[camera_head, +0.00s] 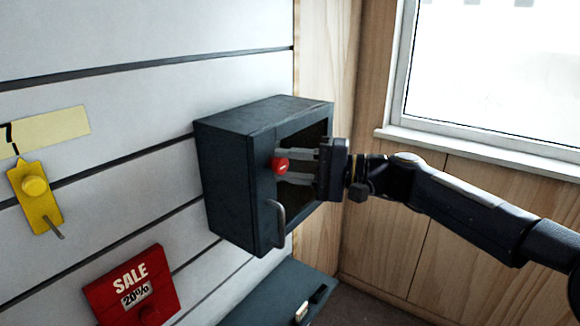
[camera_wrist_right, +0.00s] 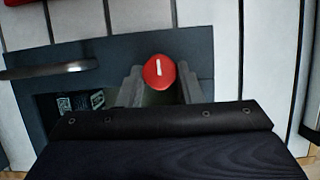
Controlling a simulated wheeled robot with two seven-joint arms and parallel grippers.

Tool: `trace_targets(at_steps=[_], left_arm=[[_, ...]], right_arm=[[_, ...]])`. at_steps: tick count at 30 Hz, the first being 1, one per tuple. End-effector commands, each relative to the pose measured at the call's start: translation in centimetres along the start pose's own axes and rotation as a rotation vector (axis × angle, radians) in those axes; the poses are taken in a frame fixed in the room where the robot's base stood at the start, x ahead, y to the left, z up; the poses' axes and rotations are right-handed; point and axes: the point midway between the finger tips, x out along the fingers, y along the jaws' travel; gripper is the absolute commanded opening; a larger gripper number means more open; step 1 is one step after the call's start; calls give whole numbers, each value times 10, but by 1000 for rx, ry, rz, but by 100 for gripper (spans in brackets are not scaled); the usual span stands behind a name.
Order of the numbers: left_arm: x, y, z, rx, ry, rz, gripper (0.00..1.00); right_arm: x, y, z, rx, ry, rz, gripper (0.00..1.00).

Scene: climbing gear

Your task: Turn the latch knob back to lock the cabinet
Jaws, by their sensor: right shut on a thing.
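A dark grey cabinet (camera_head: 232,185) is mounted on the white slatted wall, with a curved handle (camera_head: 278,224) low on its front. A red latch knob (camera_head: 280,165) sits on the front, above the handle. My right gripper (camera_head: 282,166) reaches in from the right and is shut on the knob. In the right wrist view the red knob (camera_wrist_right: 159,72) shows between the two fingers, and its white mark runs nearly along the picture's vertical. The handle (camera_wrist_right: 48,71) shows at the left there. My left gripper is not in view.
A yellow device (camera_head: 34,196) hangs on the wall at the left, below a pale label. A red sale sign (camera_head: 132,287) is at the lower left. A dark surface (camera_head: 270,295) lies below the cabinet. A window (camera_head: 490,75) and wood panelling are at the right.

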Motion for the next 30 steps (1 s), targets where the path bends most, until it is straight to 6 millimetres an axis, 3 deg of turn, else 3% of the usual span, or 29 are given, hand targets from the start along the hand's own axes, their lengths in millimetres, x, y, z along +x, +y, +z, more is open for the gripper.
trace_targets(at_steps=[8, 9, 13, 23, 30], left_arm=[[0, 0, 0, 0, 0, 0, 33], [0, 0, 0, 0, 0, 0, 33], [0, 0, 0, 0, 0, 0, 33], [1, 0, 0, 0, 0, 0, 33], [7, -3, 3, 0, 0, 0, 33]], right_arm=[[0, 1, 0, 3, 1, 0, 10], [0, 1, 0, 3, 1, 0, 38], [0, 0, 0, 2, 1, 0, 53], [-5, 1, -1, 1, 2, 0, 53], [-43, 2, -2, 0, 6, 0, 53]])
